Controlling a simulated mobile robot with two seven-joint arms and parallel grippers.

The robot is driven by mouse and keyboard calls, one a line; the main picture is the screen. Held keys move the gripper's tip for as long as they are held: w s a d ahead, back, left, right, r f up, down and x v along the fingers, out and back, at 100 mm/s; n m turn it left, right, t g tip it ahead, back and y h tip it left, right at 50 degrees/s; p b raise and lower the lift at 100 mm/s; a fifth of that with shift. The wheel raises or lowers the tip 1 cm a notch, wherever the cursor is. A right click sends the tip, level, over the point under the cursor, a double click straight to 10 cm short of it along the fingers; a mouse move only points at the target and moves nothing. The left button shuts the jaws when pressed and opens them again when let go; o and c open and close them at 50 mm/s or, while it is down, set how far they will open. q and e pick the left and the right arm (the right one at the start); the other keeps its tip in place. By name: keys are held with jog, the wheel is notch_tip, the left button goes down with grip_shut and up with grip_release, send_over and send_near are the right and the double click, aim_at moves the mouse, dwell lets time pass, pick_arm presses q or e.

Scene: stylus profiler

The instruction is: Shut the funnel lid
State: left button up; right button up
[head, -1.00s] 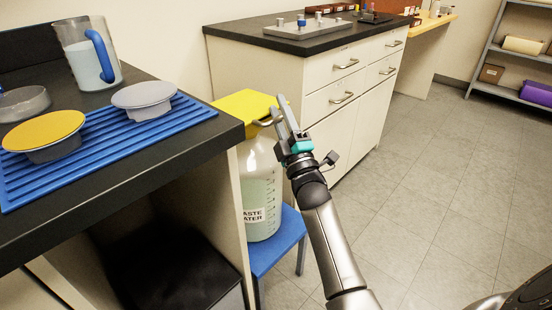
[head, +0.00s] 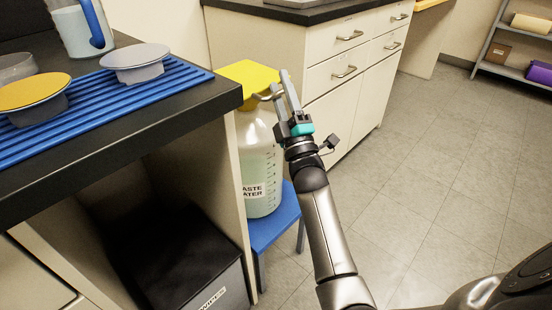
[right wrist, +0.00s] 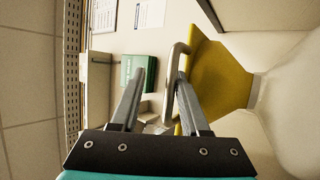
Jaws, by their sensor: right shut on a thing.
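The yellow funnel with its lid (head: 248,76) sits on top of the white waste water bottle (head: 260,160). The lid looks about flat over the funnel; I cannot tell if any gap is left under it. A pale bent handle (head: 266,97) sticks out from the lid's front right side. My right gripper (head: 279,90) is shut on this handle. In the right wrist view the handle (right wrist: 171,85) runs between the fingers, beside the yellow funnel (right wrist: 220,75). My left gripper is not in view.
The bottle stands on a blue stool (head: 275,222). A dark bench (head: 120,135) with a blue ribbed mat (head: 190,80) and several vessels is at left. A white drawer cabinet (head: 315,60) stands behind the bottle. The floor at right is clear.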

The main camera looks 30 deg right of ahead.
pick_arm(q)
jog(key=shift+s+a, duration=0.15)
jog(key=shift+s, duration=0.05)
pick_arm(e)
jog(key=s+a+f, duration=0.2)
jog(key=f, duration=0.4)
jog(key=s+a+f+g+y, duration=0.1)
jog(key=s+a+f, duration=0.1)
jog(key=f, duration=0.5)
jog(key=shift+s+a+f+n, duration=0.15)
jog(key=shift+s+f+n, duration=0.15)
jog(key=shift+s, duration=0.5)
pick_arm(q)
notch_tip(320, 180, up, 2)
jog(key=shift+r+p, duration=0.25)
jog(key=shift+p, duration=1)
pick_arm(e)
jog(key=v, duration=1.5)
